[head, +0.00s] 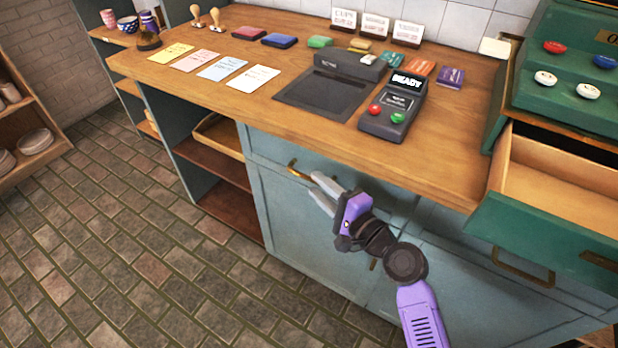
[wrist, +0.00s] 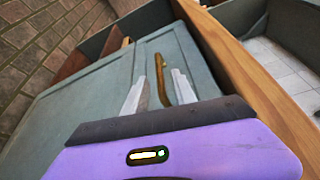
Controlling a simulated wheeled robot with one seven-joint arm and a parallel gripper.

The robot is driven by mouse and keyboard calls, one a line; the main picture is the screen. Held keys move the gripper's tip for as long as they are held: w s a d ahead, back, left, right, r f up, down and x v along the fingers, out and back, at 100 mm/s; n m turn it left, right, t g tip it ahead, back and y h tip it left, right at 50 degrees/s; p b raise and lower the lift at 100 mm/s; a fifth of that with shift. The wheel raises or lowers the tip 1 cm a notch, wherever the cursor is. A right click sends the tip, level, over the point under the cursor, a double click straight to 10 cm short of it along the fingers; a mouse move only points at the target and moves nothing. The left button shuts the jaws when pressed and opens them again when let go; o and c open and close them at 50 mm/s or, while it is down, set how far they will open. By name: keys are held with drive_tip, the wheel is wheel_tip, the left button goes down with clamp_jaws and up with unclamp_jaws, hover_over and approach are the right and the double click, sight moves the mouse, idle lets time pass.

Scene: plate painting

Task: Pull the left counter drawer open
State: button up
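The left counter drawer (head: 259,146) is a blue-grey front under the wooden counter edge, and it looks closed. Its brass handle (head: 297,169) is a short bar. My gripper (head: 319,188) is at the handle, in front of the drawer face. In the wrist view my gripper (wrist: 158,88) is open, and the brass handle (wrist: 160,78) shows between its two pale fingers, with a gap on each side. My forearm hides part of the drawer front and the cabinet door below in the head view.
The counter top (head: 200,92) holds cards, ink pads, stamps and a card terminal (head: 394,106). At right, a green cabinet's drawer (head: 550,200) stands open, jutting past the counter edge. Open shelves (head: 205,160) lie left of the drawer. The brick floor (head: 130,240) in front is clear.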

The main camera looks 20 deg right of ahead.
sight(310, 178)
drive_tip(key=shift+x, duration=2.05)
drive_tip(key=shift+c, duration=0.3)
clamp_jaws()
